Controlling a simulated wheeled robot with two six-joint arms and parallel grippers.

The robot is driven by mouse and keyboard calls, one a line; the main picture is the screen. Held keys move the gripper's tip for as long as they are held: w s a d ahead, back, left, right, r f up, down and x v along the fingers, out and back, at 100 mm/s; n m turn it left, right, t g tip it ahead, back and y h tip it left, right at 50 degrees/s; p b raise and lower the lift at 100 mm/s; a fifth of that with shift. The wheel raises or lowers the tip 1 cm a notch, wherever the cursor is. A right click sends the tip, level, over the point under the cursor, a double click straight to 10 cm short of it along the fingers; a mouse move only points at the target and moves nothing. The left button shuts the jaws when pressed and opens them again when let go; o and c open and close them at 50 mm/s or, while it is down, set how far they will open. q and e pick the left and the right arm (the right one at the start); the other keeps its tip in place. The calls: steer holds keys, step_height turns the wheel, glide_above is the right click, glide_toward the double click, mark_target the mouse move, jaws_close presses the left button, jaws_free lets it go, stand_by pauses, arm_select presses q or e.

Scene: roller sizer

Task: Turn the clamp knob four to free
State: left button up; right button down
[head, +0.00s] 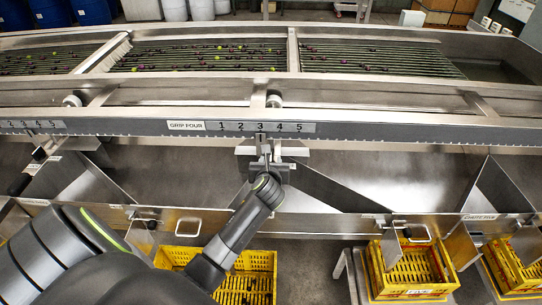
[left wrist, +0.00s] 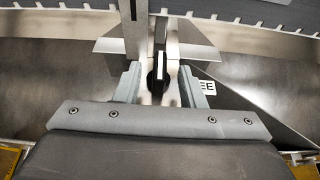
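The clamp knob four (left wrist: 158,75) is a black knob with a white line pointing straight up in the left wrist view. It sits on a metal bracket. A white label (left wrist: 207,87) reading "EE" is right of it, its start hidden by a finger. My left gripper (left wrist: 159,80) is open, with one grey finger on each side of the knob and visible gaps between. In the head view my left gripper (head: 266,165) is at the bracket below the "GRIP FOUR" scale (head: 240,126), and it hides the knob. My right gripper is not in view.
The long grey rail (head: 400,129) runs across above the bracket. Slanted metal chute plates (head: 325,188) stand to the right and left. Yellow crates (head: 410,270) are below. Rollers with small fruit (head: 215,57) lie behind the rail.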

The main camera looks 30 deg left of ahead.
arm_select(q)
steer(key=shift+x, duration=2.8)
steer(key=shift+c, duration=0.3)
jaws_close()
